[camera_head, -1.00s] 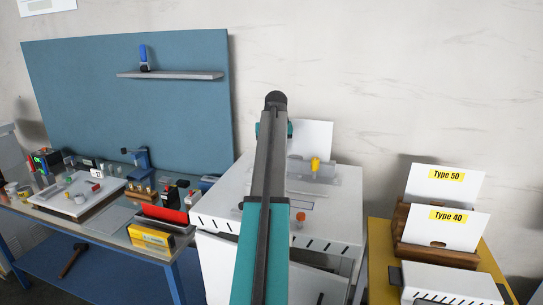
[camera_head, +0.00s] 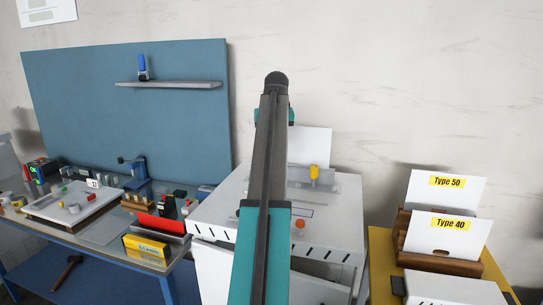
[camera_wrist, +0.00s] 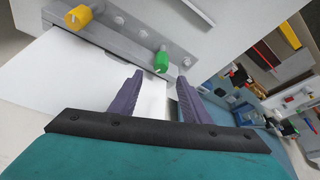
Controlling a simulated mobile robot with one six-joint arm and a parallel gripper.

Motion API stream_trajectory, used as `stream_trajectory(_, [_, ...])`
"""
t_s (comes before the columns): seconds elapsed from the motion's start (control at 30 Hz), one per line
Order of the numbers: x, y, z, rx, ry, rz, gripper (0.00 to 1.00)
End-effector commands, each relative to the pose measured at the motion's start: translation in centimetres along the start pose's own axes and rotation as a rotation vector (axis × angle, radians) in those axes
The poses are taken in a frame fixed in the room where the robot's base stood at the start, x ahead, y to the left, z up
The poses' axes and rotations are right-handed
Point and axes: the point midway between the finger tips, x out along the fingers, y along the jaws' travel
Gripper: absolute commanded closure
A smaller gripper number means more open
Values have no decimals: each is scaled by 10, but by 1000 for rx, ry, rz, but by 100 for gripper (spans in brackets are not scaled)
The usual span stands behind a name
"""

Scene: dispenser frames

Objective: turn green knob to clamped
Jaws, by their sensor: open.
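The green knob (camera_wrist: 161,61) sits on a grey metal bar (camera_wrist: 125,28) in the wrist view, beside a yellow knob (camera_wrist: 79,17) on the same bar. My gripper (camera_wrist: 158,82) is open, with two purple fingers pointing toward the bar. The green knob lies just beyond the fingertips, roughly between them in the picture, with nothing held. In the head view the yellow knob (camera_head: 314,172) shows on the white cabinet (camera_head: 221,213). The green knob is hidden there behind my arm, and so are the fingers.
A white sheet (camera_wrist: 65,73) lies by the bar. In the head view, a workbench (camera_head: 110,232) with tools, a red bin (camera_head: 160,224) and a yellow box (camera_head: 146,249) stands left. A yellow table (camera_head: 382,262) with Type 50 (camera_head: 447,187) and Type 40 (camera_head: 446,233) cards stands right.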

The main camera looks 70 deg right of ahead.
Motion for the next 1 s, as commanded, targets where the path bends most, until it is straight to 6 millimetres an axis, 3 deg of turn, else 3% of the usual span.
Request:
stream_trajectory(0.4, [-44,0,-1,-1,2,0,57])
stream_trajectory(1.0, [-50,0,0,0,1,0,57])
